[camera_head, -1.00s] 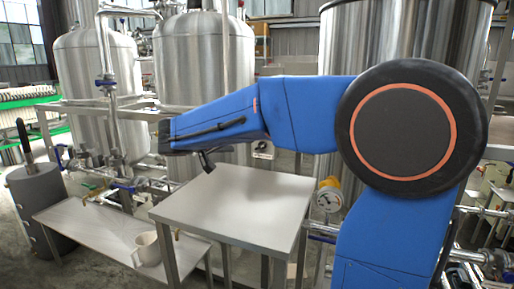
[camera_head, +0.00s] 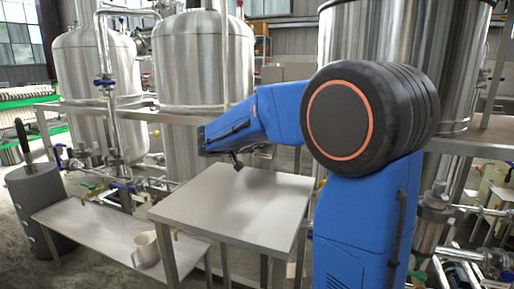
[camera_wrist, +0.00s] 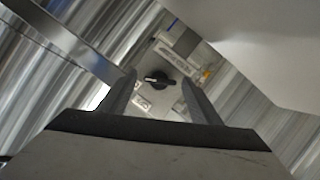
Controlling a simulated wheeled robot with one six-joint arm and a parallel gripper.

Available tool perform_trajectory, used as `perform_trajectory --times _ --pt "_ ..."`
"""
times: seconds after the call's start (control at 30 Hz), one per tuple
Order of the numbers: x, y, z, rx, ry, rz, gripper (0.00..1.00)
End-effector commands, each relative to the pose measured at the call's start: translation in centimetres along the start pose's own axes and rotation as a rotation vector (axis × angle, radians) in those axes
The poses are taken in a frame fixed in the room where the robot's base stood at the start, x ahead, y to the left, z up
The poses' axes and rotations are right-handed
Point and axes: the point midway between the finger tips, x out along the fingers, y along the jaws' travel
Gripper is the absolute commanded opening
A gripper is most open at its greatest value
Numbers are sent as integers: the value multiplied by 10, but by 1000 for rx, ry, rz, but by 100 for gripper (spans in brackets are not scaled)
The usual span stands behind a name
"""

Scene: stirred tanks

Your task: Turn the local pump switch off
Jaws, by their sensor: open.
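The pump switch is a black rotary knob (camera_wrist: 158,80) with a pale mark, on a light grey plate (camera_wrist: 150,100) in the wrist view. The knob lies roughly crosswise in that picture. My gripper (camera_wrist: 160,88) is open, its two dark fingers on either side of the knob in the picture. The gap in depth is hard to judge, and no contact shows. In the head view my gripper (camera_head: 237,161) hangs above the far edge of the steel table, and the switch is hidden behind my arm.
A bare steel table (camera_head: 225,215) stands below my arm. Steel tanks (camera_head: 205,60) and pipes stand behind. A pale surface (camera_wrist: 255,45) fills the upper right of the wrist view.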

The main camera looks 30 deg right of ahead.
Motion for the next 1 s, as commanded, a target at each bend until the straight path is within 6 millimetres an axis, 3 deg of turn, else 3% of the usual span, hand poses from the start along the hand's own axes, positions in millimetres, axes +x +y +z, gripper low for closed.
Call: perform_trajectory --times 0.27,0.47,1.0 --pt "2 0 0 0 1 -1 58" --pt "2 0 0 0 1 0 16" --pt "2 -3 0 -131 0 53 17"
